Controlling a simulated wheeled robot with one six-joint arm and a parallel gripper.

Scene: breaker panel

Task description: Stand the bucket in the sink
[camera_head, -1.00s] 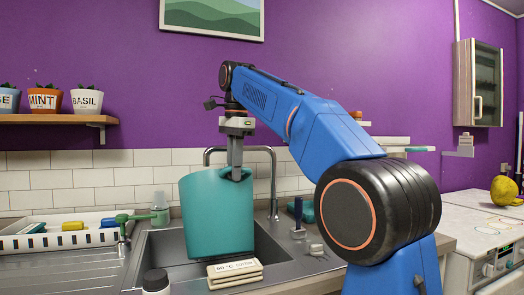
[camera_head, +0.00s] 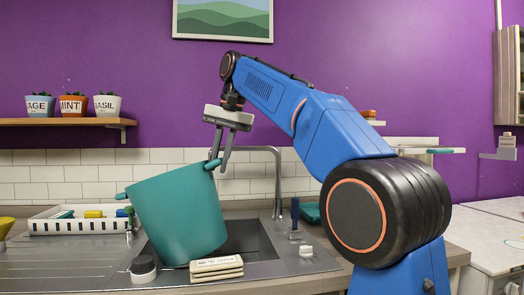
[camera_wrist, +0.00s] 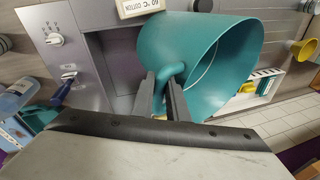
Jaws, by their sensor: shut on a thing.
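The teal bucket (camera_head: 180,215) is tilted, its open top leaning left. It overlaps the left part of the grey sink (camera_head: 248,240) in the head view; I cannot tell whether its base touches the basin or rim. My gripper (camera_head: 219,163) is above its right rim, shut on the small teal side handle. In the wrist view the two dark fingers (camera_wrist: 165,92) close around that handle, and the bucket (camera_wrist: 210,62) opens towards the camera. Another handle sticks out at the bucket's left rim. The bucket hides part of the basin.
A tap (camera_head: 277,170) arches behind the sink. A white rack (camera_head: 75,226) is at left.

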